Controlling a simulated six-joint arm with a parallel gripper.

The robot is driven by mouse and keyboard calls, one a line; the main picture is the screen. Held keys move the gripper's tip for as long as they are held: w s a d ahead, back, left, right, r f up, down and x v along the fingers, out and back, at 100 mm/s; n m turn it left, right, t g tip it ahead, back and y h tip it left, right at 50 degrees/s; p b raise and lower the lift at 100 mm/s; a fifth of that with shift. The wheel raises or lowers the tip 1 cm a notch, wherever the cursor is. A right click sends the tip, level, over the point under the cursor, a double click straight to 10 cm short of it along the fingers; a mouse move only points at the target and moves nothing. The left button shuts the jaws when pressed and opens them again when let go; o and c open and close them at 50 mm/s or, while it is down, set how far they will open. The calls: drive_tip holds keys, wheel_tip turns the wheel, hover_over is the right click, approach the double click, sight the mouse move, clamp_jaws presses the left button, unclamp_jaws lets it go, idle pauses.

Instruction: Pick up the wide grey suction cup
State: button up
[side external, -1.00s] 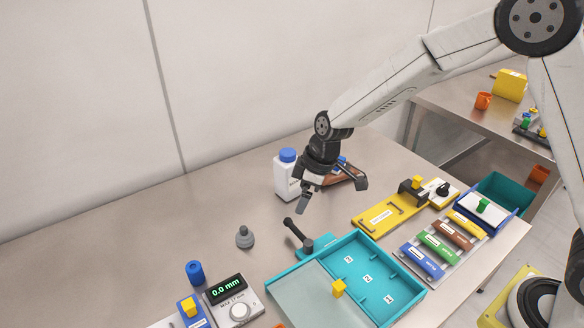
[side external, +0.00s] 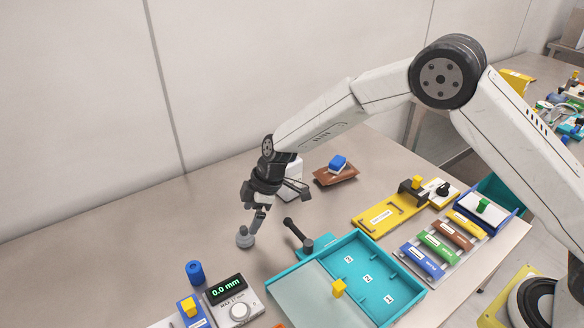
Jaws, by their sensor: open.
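Nothing is between the fingers. I cannot tell whether the near finger touches the cup.
A white bottle (side external: 291,182) is partly hidden behind my gripper. A blue cylinder (side external: 195,272) and a gauge reading 0.0 mm (side external: 232,300) are in front. The bench left of the cup is clear.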

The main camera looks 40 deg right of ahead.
sight(245, 233)
drive_tip(key=shift+w+a+f, duration=0.1)
drive_tip(key=shift+a+f, duration=0.1)
drive_tip(key=shift+f, duration=0.25)
drive_tip(key=shift+f, duration=0.1)
drive_tip(key=shift+x, duration=2.55)
drive_tip(key=shift+w+d, duration=0.1)
drive_tip(key=c, duration=1.3)
